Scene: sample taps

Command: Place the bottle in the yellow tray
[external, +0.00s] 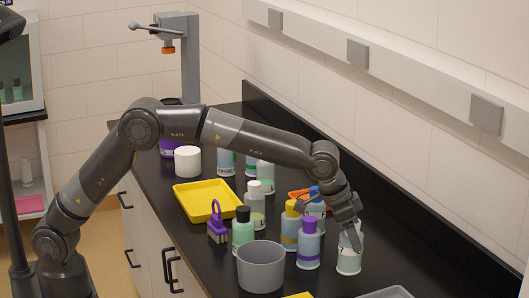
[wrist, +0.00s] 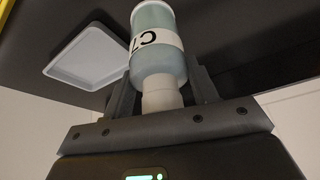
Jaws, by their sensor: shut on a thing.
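My gripper (external: 352,232) is shut on a bottle (external: 349,256) at the right end of the counter. The bottle has a pale blue-green body, a white label with dark print and a white cap. In the wrist view the fingers (wrist: 162,95) flank the cap and neck, and the bottle (wrist: 157,50) shows beyond them. It is nearly upright; I cannot tell whether its base touches the counter. The yellow tray (external: 190,206) is shallow, looks empty and lies further back on the left, well away from my gripper.
Several bottles, including a purple-capped one (external: 308,246) and a green one (external: 243,232), stand between my gripper and the yellow tray. A grey tub (external: 262,268), purple-handled item (external: 217,228) and white jar (external: 188,161) are also there. A pale tray (wrist: 85,55) lies near the held bottle.

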